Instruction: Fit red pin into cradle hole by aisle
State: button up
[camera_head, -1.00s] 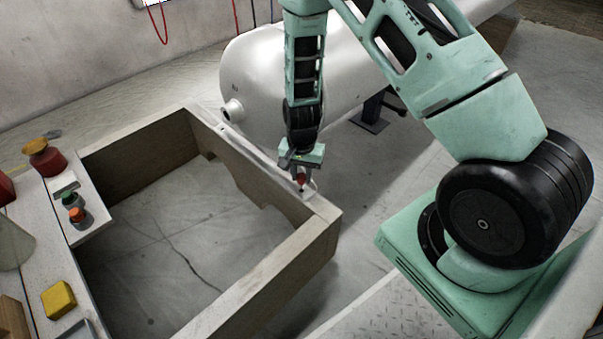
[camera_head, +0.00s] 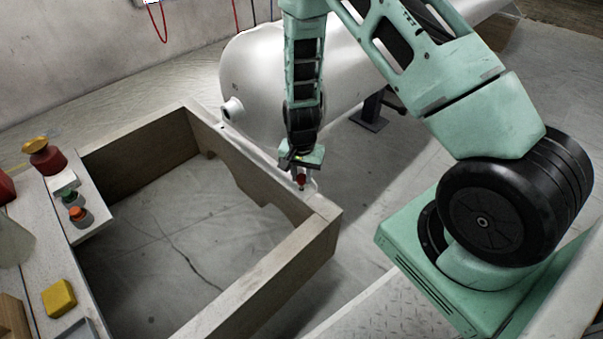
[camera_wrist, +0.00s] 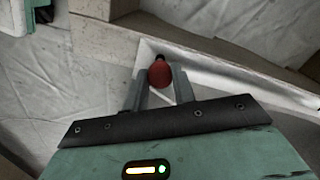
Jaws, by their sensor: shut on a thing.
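The red pin (camera_head: 301,178) is between the fingers of my gripper (camera_head: 300,175), which is shut on it. In the wrist view, the pin's rounded red body (camera_wrist: 160,75) shows between the two fingertips (camera_wrist: 161,82), with a small dark spot just beyond it. The pin is over the pale top strip of the wooden cradle wall (camera_head: 270,172), near its front right corner. I cannot tell whether the dark spot is the pin's lower end or a hole, nor whether the pin is touching the wall. A small dark mark shows at the strip's far end.
A large white tank (camera_head: 262,75) lies behind the cradle. On the left ledge stand a red flask with a yellow top (camera_head: 46,160), an orange-topped piece (camera_head: 78,215), a green-topped piece (camera_head: 69,198) and a yellow block (camera_head: 58,299). Floor is clear right of the cradle.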

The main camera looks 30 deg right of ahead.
aim_at(302, 176)
jog(key=shift+f+b, duration=0.75)
jog(key=shift+f, duration=0.8)
jog(key=o, duration=1.1)
notch_tip(302, 176, up, 17)
jog(key=p, duration=0.7)
jog(key=shift+r, duration=0.2)
